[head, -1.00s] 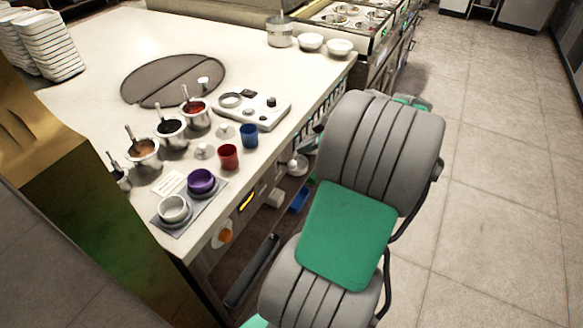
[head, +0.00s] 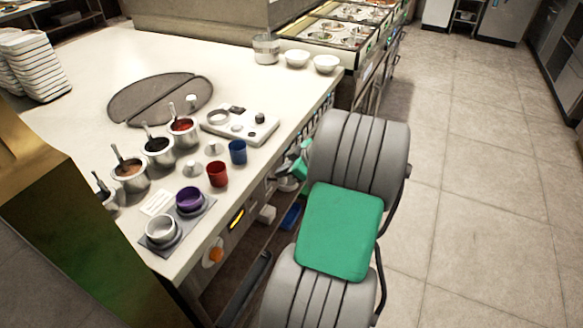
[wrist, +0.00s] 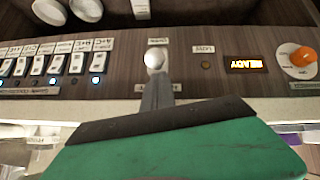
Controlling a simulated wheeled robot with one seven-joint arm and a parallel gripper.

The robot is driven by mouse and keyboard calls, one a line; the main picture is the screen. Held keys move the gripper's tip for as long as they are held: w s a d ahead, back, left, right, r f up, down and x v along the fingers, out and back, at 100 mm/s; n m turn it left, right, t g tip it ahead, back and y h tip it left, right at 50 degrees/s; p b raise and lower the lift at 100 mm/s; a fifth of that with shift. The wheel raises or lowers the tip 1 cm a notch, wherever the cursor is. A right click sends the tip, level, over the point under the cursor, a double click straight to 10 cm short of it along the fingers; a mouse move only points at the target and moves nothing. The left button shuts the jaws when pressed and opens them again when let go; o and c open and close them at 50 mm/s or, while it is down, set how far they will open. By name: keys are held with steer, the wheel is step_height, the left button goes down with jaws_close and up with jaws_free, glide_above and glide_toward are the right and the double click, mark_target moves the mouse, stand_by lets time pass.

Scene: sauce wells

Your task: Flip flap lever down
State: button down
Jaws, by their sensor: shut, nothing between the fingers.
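The flap lever shows in the wrist view as a pale round knob (wrist: 155,58) on the dark front panel, between the switch row and the lit display. The label beside it is mostly covered. My gripper (wrist: 157,84) is shut and empty; its narrow grey fingertips point at the panel and reach up to the knob in the picture. I cannot tell whether they touch it. In the head view my gripper (head: 284,171) is at the counter's front face, partly behind my arm, and the lever cannot be made out there.
On the panel are several rocker switches (wrist: 68,63), a lit display (wrist: 246,64) and an orange knob (wrist: 303,57). The counter (head: 95,70) holds sauce pots, a red cup (head: 217,174), a blue cup (head: 238,152) and bowls. Open floor (head: 460,200) lies to the right.

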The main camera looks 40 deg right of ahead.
steer(key=shift+w+f, duration=0.3)
steer(key=shift+s+f, duration=0.1)
